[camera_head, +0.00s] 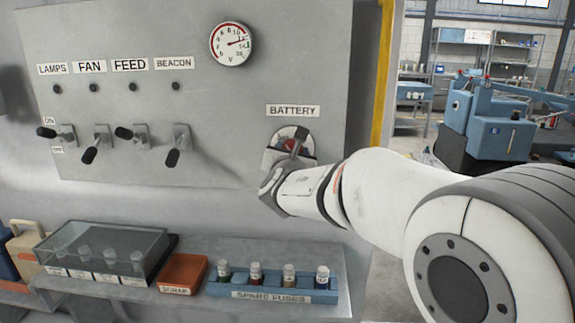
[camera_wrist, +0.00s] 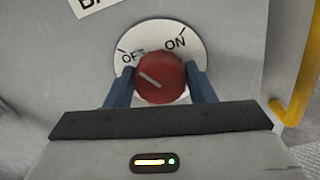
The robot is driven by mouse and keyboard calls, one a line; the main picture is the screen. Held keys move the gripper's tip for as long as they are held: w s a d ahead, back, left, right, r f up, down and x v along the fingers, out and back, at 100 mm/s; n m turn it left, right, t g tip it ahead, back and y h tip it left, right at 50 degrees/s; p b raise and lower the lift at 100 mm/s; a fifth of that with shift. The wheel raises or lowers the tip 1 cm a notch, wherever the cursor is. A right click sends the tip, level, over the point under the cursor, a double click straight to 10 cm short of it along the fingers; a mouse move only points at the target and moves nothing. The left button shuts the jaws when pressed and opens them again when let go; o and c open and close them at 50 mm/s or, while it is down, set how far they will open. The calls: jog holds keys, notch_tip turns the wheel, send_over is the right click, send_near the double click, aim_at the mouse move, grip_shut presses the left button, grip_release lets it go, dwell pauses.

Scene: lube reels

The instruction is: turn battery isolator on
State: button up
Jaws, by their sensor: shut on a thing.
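The red battery isolator knob (camera_wrist: 160,78) sits on a round white plate (camera_wrist: 192,50) marked OFF at left and ON at right. A white line on the knob points to the upper left, on the OFF side. My gripper (camera_wrist: 162,85) has one blue finger on each side of the knob and is shut on it. In the head view, my gripper (camera_head: 284,166) is at the isolator plate (camera_head: 287,133), below the BATTERY label (camera_head: 293,111). It hides much of the knob there.
Several toggle switches (camera_head: 102,138) stick out of the panel to the left, below their labels. A voltmeter (camera_head: 231,44) is above. A shelf below holds a clear-lidded box (camera_head: 100,245), an orange SCRAP tray (camera_head: 183,272) and a blue fuse rack (camera_head: 270,294). A yellow edge (camera_head: 382,75) borders the panel.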

jog(key=m+b, duration=0.5)
jog(key=b, duration=0.1)
jog(key=m+b, duration=0.5)
jog(key=b, duration=0.2)
jog(key=m+b, duration=0.5)
jog(key=b, duration=0.2)
jog(key=shift+d+f, duration=0.2)
jog(key=shift+f, duration=0.15)
jog(key=shift+m+b, duration=0.3)
jog(key=o, duration=1)
jog(key=shift+r, duration=0.1)
jog(key=s, duration=0.7)
jog(key=shift+s+a, duration=0.1)
jog(key=shift+s, duration=0.3)
